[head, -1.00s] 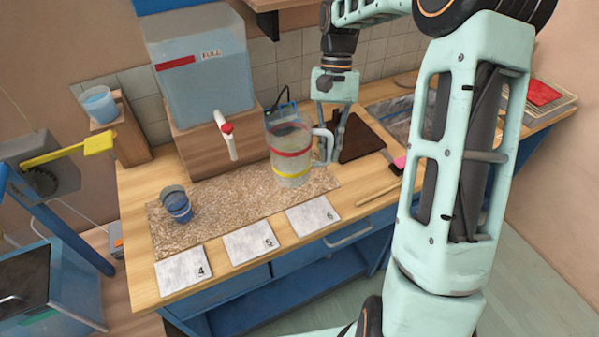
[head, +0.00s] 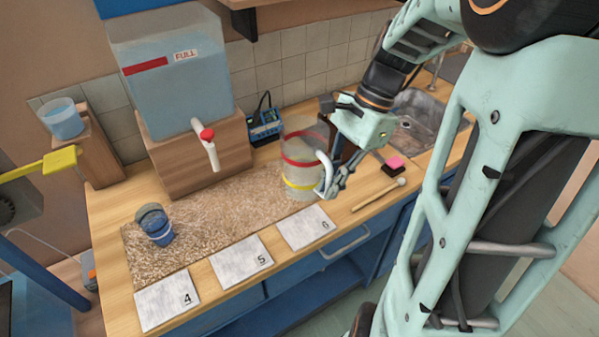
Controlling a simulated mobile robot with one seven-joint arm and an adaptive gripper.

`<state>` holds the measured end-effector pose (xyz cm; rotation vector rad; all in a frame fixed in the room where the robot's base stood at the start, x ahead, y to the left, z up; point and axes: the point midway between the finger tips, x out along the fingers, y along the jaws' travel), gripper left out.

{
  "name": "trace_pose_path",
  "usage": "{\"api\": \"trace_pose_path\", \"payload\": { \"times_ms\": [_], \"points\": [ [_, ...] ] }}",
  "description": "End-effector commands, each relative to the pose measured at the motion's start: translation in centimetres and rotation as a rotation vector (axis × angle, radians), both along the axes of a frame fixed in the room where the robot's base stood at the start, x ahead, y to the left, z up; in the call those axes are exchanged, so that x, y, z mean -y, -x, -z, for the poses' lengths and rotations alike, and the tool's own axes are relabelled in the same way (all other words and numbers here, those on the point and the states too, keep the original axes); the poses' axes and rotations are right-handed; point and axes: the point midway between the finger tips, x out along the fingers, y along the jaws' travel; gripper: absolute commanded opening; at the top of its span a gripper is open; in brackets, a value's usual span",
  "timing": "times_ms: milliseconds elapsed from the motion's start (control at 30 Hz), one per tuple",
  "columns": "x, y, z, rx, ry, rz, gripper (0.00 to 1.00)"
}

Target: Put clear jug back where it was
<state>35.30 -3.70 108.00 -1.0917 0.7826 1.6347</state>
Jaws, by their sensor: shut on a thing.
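The clear jug (head: 303,172) has a red band, a yellow band and a white handle on its right side. It is upright over the right end of the speckled mat (head: 205,222), behind the tile marked 6. I cannot tell whether its base touches the mat. My gripper (head: 328,184) is at the jug's right side, shut on its handle. My fingers partly hide the handle.
A large water tank (head: 176,75) with a spout (head: 206,145) is behind. Tiles 4 (head: 167,300), 5 (head: 241,261) and 6 (head: 305,228) lie along the front. A stick (head: 378,195) and pink-topped block (head: 393,166) lie to the right.

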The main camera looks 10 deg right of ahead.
Motion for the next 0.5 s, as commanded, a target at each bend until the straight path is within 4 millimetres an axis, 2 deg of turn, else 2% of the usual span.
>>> {"api": "trace_pose_path", "payload": {
  "times_ms": [367,500],
  "points": [
    [0.0,-6.6,2.8,-0.001,-0.003,-0.007,0.0],
    [0.0,-8.4,4.7,-0.004,-0.004,-0.006,0.0]
  ]
}}
